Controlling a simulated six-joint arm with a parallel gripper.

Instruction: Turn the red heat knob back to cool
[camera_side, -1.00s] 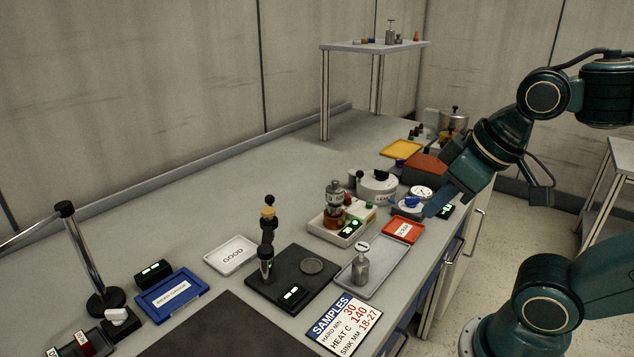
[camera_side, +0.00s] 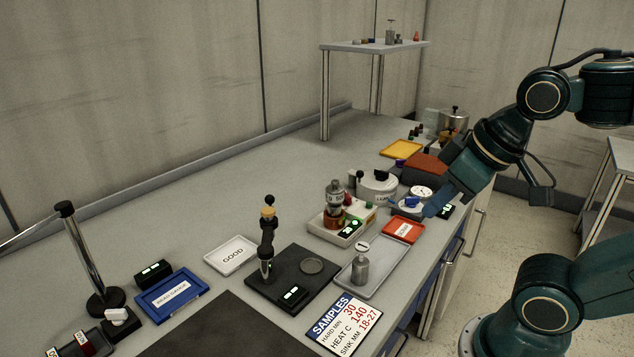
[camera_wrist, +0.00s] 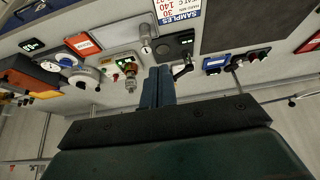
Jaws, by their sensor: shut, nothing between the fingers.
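The instrument also shows in the wrist view (camera_wrist: 127,63). My gripper (camera_side: 437,207) is right of the instrument, apart from it, low by the bench's front edge and close to a blue-topped device (camera_side: 411,203). In the wrist view my fingers (camera_wrist: 158,78) are together and hold nothing.
A red labelled tray (camera_side: 402,231) and a grey tray with a metal weight (camera_side: 361,268) lie in front of the instrument. A white lidded pot (camera_side: 378,188) stands behind it. A black stand (camera_side: 267,240) is to its left. The bench's back left is clear.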

